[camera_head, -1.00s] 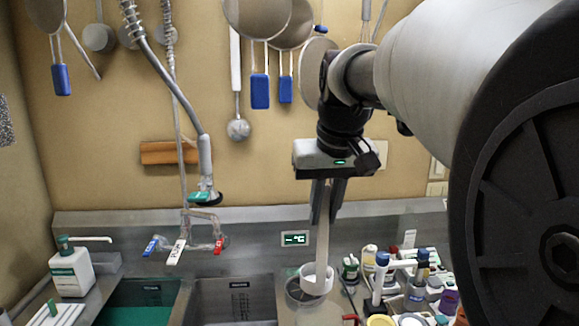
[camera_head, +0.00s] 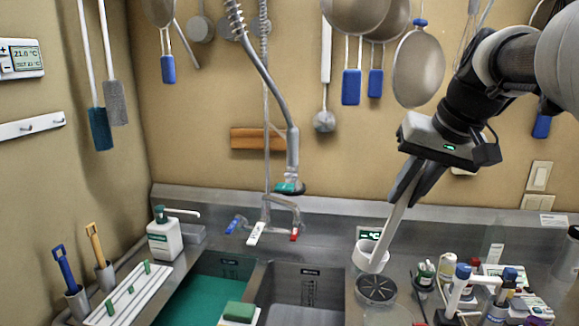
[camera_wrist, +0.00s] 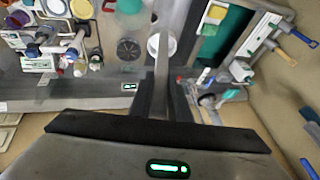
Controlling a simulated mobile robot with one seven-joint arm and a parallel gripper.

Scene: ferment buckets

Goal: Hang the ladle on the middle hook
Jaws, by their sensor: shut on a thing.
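My gripper (camera_head: 407,188) is shut on the upper part of the ladle's long pale handle. The ladle (camera_head: 396,222) hangs tilted, its white cup (camera_head: 370,256) low and to the left, above the counter right of the sink. In the wrist view my gripper (camera_wrist: 161,88) grips the handle, and the ladle's cup (camera_wrist: 156,46) shows beyond it. A white rail (camera_head: 32,126) with small hooks is on the left wall, cut by the picture's left edge. I cannot tell which hook is the middle one. The ladle is far from this rail.
A tall faucet (camera_head: 292,150) stands between the ladle and the left wall. Pans and utensils hang on the back wall, including a strainer (camera_head: 418,68) near my arm. Bottles (camera_head: 462,285) crowd the counter at right. A soap bottle (camera_head: 164,236) stands left of the sink.

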